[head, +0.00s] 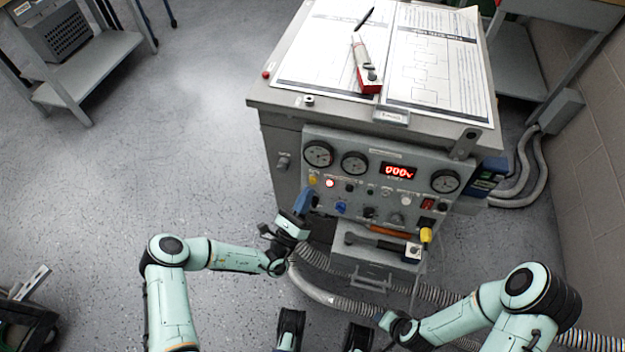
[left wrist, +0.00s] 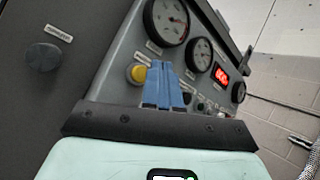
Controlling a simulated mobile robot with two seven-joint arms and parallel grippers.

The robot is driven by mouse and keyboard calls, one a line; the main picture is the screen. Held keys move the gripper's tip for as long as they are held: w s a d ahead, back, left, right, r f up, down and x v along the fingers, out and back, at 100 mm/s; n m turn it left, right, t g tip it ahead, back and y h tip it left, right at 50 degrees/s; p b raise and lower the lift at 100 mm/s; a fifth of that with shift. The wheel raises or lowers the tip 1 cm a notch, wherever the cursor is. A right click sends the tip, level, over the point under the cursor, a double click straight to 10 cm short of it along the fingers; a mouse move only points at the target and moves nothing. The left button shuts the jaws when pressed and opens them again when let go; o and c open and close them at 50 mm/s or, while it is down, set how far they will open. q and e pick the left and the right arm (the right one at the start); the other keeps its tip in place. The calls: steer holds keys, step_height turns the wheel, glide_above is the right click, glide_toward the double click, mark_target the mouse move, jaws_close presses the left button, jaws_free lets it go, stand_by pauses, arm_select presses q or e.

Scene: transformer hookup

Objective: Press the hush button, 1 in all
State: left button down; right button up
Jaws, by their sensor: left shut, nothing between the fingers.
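A grey control panel (head: 380,185) stands on the front of a metal cabinet. Near its left edge is a yellow button (head: 313,180), which also shows in the left wrist view (left wrist: 136,74). The panel's small labels are too small to read, so I cannot confirm which control is the hush button. My left gripper (head: 304,201) has blue fingers, shut and empty, pointing at the panel's left part just below the yellow button. In the left wrist view the fingers (left wrist: 163,85) stand right beside it; contact cannot be told. My right gripper (head: 385,322) is low, its fingers unclear.
Gauges, a red display (head: 398,171) reading zeros, a lit red lamp (head: 329,183) and several knobs share the panel. A drawer shelf (head: 372,267) with an orange-handled tool juts out below. Corrugated hoses (head: 335,298) cross the floor. Open floor lies left.

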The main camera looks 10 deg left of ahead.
arm_select(q)
steer(key=s+p, duration=0.1)
steer(key=s, duration=0.1)
steer(key=s+p, duration=0.1)
steer(key=s, duration=0.1)
steer(key=shift+s+a+r, duration=0.1)
steer(key=shift+r, duration=0.3)
stand_by(0.4)
